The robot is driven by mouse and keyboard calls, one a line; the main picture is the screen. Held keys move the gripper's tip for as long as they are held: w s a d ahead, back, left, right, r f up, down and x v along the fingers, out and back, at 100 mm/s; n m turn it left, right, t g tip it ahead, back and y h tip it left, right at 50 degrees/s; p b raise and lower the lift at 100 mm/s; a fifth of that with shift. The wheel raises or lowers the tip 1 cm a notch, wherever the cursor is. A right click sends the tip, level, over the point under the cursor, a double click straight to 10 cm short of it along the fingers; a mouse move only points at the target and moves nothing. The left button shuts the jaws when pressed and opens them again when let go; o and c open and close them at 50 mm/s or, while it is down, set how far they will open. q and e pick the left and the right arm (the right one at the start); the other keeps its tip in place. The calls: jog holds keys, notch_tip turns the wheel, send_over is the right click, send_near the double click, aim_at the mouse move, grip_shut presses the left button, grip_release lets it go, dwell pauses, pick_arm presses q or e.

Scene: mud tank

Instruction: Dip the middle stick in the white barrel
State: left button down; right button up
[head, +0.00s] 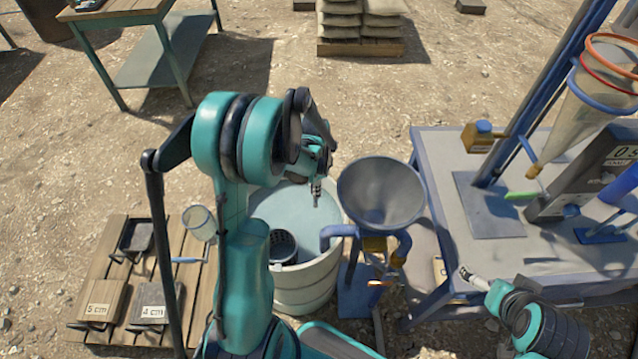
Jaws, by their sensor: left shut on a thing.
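The white barrel (306,290) stands left of the funnel, with pale grey-blue liquid and a dark perforated basket (283,246) inside. My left arm comes up in front of it and hides part of its left side. My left gripper (316,190) points down above the barrel's far right part. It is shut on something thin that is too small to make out. I cannot pick out a middle stick. My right gripper (472,278) is at the front edge of the blue table, and its fingers are too small to read.
A grey funnel (380,190) on a blue stand is close at the barrel's right. The blue table (455,190) carries a stand and gauges. Sacks (350,20) and a workbench (165,50) are behind.

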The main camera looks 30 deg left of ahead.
aim_at(315, 202)
pick_arm(q)
notch_tip(315, 202, down, 20)
jog(key=b, duration=1.1)
jog(key=shift+s+f+b, duration=0.15)
jog(key=shift+f+b, duration=0.05)
jog(key=shift+b, duration=0.2)
dwell(1.8)
notch_tip(315, 202, up, 17)
jog(key=p, duration=1.1)
